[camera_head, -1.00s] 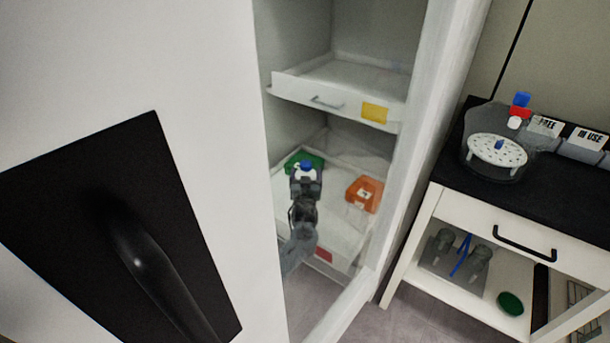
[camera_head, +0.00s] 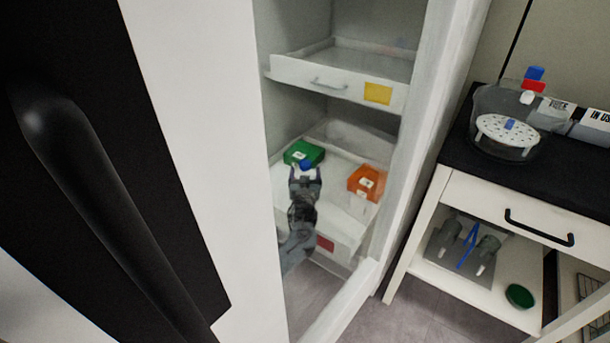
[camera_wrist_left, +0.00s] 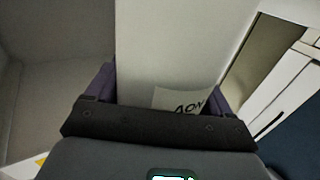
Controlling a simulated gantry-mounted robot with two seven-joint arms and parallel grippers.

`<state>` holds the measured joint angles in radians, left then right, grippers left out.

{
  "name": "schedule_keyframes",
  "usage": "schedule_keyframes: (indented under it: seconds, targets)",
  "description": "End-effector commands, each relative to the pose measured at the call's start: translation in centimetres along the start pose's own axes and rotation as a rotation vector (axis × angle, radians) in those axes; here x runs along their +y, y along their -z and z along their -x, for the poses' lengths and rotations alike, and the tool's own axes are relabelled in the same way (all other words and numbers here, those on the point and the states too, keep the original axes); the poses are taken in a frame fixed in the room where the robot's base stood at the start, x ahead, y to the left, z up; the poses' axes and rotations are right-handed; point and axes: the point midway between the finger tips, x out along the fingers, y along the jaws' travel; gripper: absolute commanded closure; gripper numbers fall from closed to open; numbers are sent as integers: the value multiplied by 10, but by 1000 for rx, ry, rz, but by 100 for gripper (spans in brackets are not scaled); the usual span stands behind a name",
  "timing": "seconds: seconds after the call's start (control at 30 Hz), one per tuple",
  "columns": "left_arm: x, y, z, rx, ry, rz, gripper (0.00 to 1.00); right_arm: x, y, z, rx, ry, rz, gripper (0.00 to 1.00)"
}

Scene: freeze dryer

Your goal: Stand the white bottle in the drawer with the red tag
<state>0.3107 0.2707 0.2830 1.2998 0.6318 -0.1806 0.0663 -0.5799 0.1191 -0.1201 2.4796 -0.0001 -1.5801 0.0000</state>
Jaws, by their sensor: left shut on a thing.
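The white bottle (camera_wrist_left: 165,45) fills the middle of the left wrist view, with part of a printed label showing. In the head view its blue cap (camera_head: 306,165) shows at my gripper. My left gripper (camera_head: 305,174) is shut on the bottle, with a purple finger on each side in the left wrist view (camera_wrist_left: 163,88). The lower drawer (camera_head: 345,228) is pulled out and bears the red tag (camera_head: 325,243). My gripper and the bottle appear over this drawer; whether the bottle's base touches its floor is hidden. My right gripper is not in view.
A green box (camera_head: 304,152) and an orange box (camera_head: 366,182) are in the lower drawer, behind and right of my gripper. An upper drawer (camera_head: 300,75) with a yellow tag (camera_head: 378,93) hangs above. The large cabinet door (camera_head: 190,130) stands at left.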

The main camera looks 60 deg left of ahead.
Motion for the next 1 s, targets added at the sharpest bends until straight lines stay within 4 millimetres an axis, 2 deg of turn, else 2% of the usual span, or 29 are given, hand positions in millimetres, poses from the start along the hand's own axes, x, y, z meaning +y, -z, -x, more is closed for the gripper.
schedule_keyframes:
  seconds: [0.33, 0.9, 0.93, 1.0]
  targets:
    - [0, 2, 0, 4, 0, 1, 77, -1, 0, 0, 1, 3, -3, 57]
    - [0, -9, 0, 3, 0, 1, 77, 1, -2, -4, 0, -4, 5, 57]
    - [0, -8, 0, 4, 0, 2, 15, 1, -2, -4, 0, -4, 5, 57]
    - [0, -8, 0, 3, 0, 1, 5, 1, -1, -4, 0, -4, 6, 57]
